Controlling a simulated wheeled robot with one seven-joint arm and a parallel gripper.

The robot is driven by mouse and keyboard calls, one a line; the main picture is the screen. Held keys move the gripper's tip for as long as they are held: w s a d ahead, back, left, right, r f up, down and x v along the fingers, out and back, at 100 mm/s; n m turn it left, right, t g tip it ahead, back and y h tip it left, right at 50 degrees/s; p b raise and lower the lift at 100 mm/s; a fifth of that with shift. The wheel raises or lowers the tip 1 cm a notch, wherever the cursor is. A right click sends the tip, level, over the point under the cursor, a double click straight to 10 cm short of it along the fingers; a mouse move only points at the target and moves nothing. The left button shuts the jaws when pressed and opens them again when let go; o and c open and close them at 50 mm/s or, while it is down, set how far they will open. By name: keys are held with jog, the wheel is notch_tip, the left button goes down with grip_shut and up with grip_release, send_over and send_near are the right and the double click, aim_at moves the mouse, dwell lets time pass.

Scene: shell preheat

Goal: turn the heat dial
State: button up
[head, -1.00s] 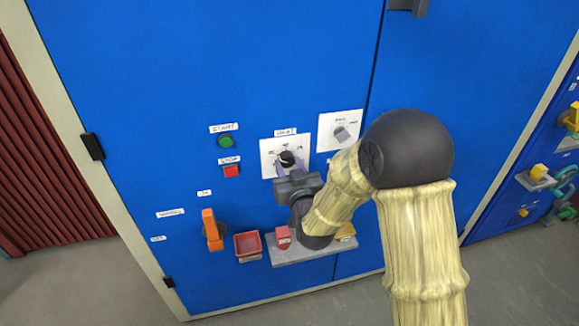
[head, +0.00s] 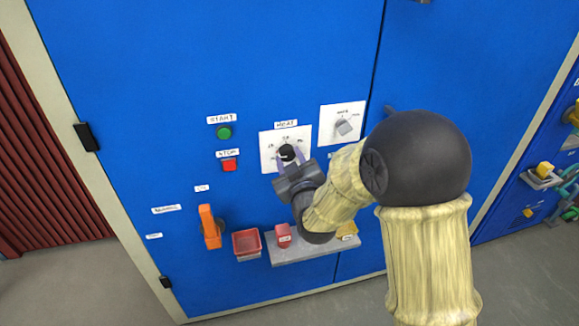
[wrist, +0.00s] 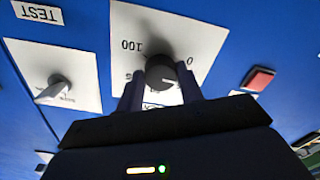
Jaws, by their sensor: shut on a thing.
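The heat dial is a round black knob (head: 286,152) on a white scale plate (head: 270,139) marked HEAT, on the blue cabinet front. In the wrist view the black knob (wrist: 161,72) has a light pointer line at its lower right, on the side of the 0 mark; the 100 mark is at upper left. My gripper (head: 287,160) is shut on the knob, one finger on each side; in the wrist view its dark fingers (wrist: 162,88) flank the knob. The fingers and palm hide part of the scale.
A grey selector (head: 343,126) on a white plate is to the right. A green START button (head: 224,132) and red STOP button (head: 229,164) are to the left. Below are an orange lever (head: 210,228), a red bin (head: 246,242) and a grey shelf (head: 300,250) with small blocks.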

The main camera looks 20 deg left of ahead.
jog(key=n+b, duration=0.2)
jog(key=n, duration=0.1)
jog(key=shift+f+n, duration=0.1)
jog(key=shift+n, duration=0.3)
jog(key=shift+n+b, duration=0.65)
jog(key=shift+n, duration=0.85)
jog(key=o, duration=1)
